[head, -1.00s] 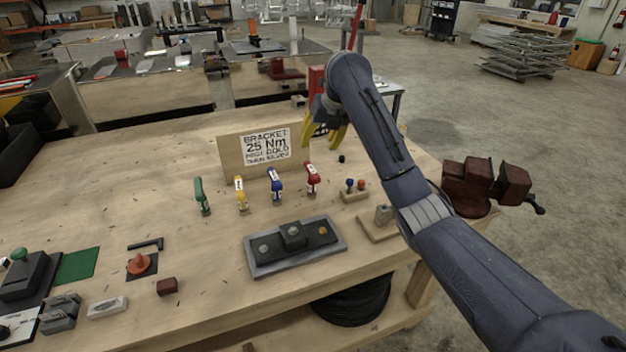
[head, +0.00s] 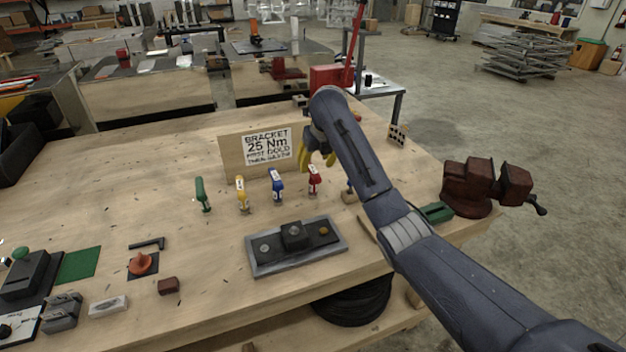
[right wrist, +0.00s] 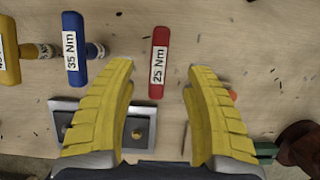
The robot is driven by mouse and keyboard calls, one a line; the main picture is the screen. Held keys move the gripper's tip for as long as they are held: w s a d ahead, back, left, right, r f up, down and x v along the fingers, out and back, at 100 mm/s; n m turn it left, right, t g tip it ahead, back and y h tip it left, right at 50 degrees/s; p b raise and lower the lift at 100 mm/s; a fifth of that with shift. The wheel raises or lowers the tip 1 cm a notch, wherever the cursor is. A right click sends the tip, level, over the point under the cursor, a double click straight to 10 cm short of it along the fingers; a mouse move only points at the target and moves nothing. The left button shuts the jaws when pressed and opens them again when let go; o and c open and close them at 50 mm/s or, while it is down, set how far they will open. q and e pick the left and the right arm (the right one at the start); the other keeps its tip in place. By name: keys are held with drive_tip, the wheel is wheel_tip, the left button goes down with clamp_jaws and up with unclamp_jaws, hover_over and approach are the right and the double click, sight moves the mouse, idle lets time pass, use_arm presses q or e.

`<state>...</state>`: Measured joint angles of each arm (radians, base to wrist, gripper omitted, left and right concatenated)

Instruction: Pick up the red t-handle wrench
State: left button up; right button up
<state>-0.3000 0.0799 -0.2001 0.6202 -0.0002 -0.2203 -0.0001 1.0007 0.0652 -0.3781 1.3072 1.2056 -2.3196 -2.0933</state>
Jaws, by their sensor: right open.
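The red t-handle wrench (head: 314,180) stands upright on the wooden bench, at the right end of a row of coloured t-handles. In the right wrist view its red handle (right wrist: 159,62) carries a "25 Nm" label and lies ahead of and between the finger tips. My right gripper (head: 318,160) is open, with yellow fingers, just above and behind the red wrench in the head view. The fingers (right wrist: 160,72) are apart with nothing between them. Whether they touch the wrench cannot be seen, but a gap shows on both sides. My left gripper is not in view.
Blue (head: 276,185), yellow (head: 240,194) and green (head: 202,195) t-handles stand to the left. A sign (head: 267,147) reading "BRACKET 25 Nm" stands behind. A grey bracket plate (head: 262,268) lies in front. A reddish-brown vise (head: 470,186) is at the right bench edge.

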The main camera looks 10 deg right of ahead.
sight(312, 176)
drive_tip(key=shift+x, duration=3.95)
drive_tip(key=shift+s, duration=0.1)
drive_tip(key=shift+c, duration=0.5)
clamp_jaws()
